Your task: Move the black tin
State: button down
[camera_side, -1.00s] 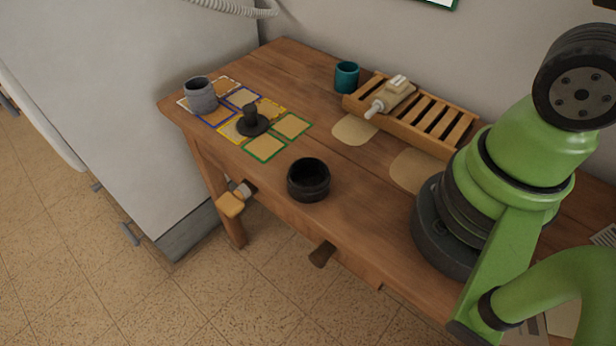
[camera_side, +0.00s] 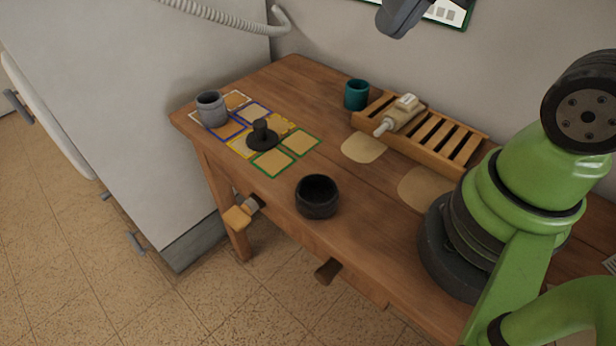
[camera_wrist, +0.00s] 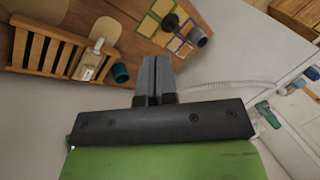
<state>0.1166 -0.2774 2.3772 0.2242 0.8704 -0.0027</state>
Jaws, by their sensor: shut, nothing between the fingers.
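The black tin (camera_side: 317,207) looks like a round, open-topped black pot. It stands upright on the wooden table, near its front edge, in the side view; I cannot make it out in the wrist view. My gripper (camera_wrist: 155,62) is shut and empty in the wrist view.
A black lid-like disc with a knob (camera_side: 263,140) and a grey mug (camera_side: 211,110) stand on coloured-bordered squares. A teal cup (camera_side: 356,95) and a slatted wooden rack (camera_side: 437,136) bearing a bottle (camera_side: 403,111) are at the back. Table around the tin is clear.

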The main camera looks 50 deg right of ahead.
jog(key=w+d+f+m+g+y, duration=0.25)
jog(key=w+f+m, duration=0.3)
jog(key=f, duration=0.45)
jog(key=m+g+y, duration=0.2)
jog(key=m, duration=0.4)
send_near(308, 181)
jog(key=shift+n+t, duration=0.25)
jog(key=d+f, duration=0.1)
jog(key=s+d+f, duration=0.1)
jog(key=d+f, duration=0.2)
jog(key=shift+s, duration=0.3)
jog(key=a, duration=1.1)
jog(key=shift+a, duration=0.15)
jog(key=shift+a+f+h, duration=0.1)
jog(key=shift+a+h, duration=0.15)
jog(key=shift+a, duration=0.1)
jog(key=shift+d+f, duration=0.1)
jog(key=shift+f, duration=0.65)
jog(key=shift+d, duration=0.1)
jog(key=d, duration=1.3)
jog(key=shift+d, duration=0.1)
jog(key=shift+r, duration=0.1)
